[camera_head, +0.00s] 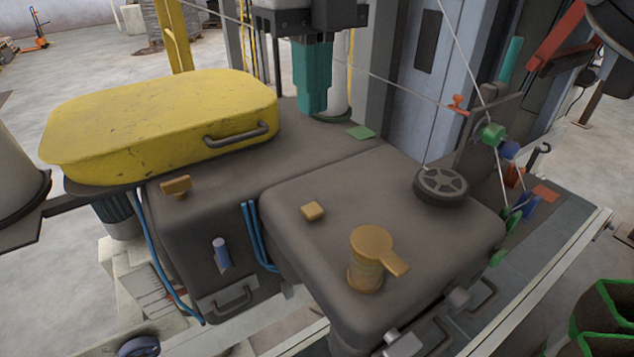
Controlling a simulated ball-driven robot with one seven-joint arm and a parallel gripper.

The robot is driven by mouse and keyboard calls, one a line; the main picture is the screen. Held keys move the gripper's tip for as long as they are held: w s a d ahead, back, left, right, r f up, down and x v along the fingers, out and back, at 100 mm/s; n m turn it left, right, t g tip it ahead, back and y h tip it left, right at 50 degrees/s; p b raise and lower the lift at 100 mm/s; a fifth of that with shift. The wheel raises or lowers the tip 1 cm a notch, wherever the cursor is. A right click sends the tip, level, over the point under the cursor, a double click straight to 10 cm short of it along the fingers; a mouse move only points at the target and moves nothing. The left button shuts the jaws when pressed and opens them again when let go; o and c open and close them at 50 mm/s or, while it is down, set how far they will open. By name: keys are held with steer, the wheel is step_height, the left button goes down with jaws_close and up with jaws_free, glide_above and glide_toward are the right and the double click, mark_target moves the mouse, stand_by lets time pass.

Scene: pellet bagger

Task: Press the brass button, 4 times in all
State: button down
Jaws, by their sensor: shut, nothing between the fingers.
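A small square brass-coloured button (312,211) sits on top of the dark brown housing (340,190), left of its middle. A larger brass-coloured round cap with a flat side lever (372,250) stands on the same housing, nearer to me and to the right. A brass-coloured T-shaped knob (176,187) is on the dark block at the left.
A yellow rounded cover (160,120) with a handle stands at the left. A spoked black wheel (441,186) lies at the housing's right corner. Cords and pulleys (493,135) run at the right. Green-rimmed bins (605,310) stand at the lower right.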

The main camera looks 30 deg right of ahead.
mark_target(313, 208)
steer(key=shift+f, duration=0.15)
step_height(313, 208, down, 14)
steer(key=p, duration=0.3)
stand_by(0.4)
steer(key=f+b, duration=0.2)
steer(key=shift+s+b, duration=0.1)
steer(key=shift+b, duration=0.3)
steer(key=shift+r, duration=0.1)
steer(key=shift+r+p, duration=0.3)
step_height(313, 208, up, 14)
steer(key=shift+b, duration=0.3)
